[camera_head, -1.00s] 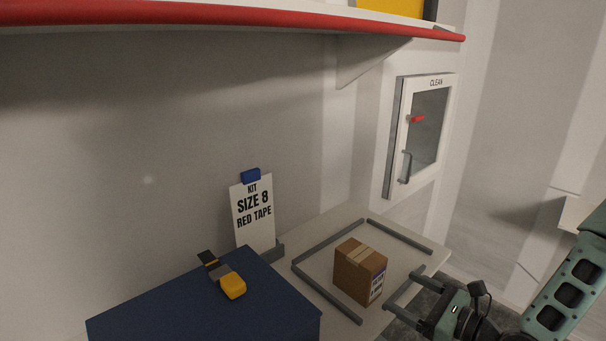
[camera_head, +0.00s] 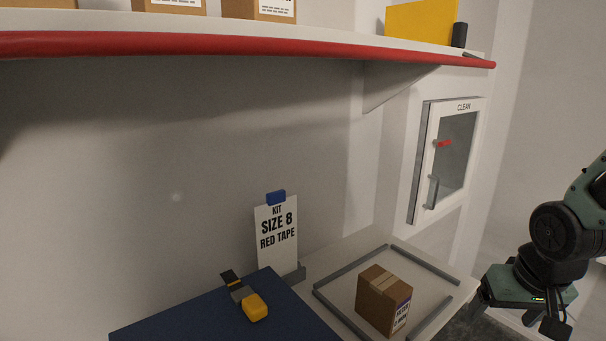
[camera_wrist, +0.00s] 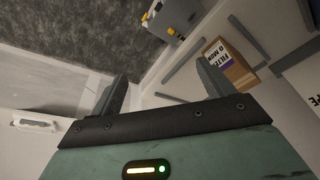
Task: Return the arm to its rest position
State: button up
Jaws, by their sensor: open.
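My gripper (camera_wrist: 162,92) is open and empty in the wrist view, its two fingers spread apart. In the head view my green and black arm is at the right edge, to the right of the box and apart from it; the fingertips do not show clearly there. The cardboard box (camera_head: 383,301) with a printed label stands upright inside the grey-railed area on the bench (camera_head: 340,258). The box also shows in the wrist view (camera_wrist: 238,76), beyond the right finger.
A sign (camera_head: 277,238) reads "KIT SIZE 8 RED TAPE". A yellow and black tool (camera_head: 254,307) lies on a blue case (camera_head: 200,318). A red-edged shelf (camera_head: 250,42) overhangs the bench. A cabinet (camera_head: 447,160) marked "CLEAN" is on the wall.

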jog(key=s+a+n+g+b, duration=0.3)
jog(key=s+a+n, duration=0.6)
jog(key=s+a, duration=0.6)
jog(key=a+b, duration=0.1)
jog(key=a, duration=0.3)
jog(key=shift+s+a+n+y, duration=0.3)
jog(key=shift+s+a+y, duration=0.05)
jog(key=shift+y, duration=0.05)
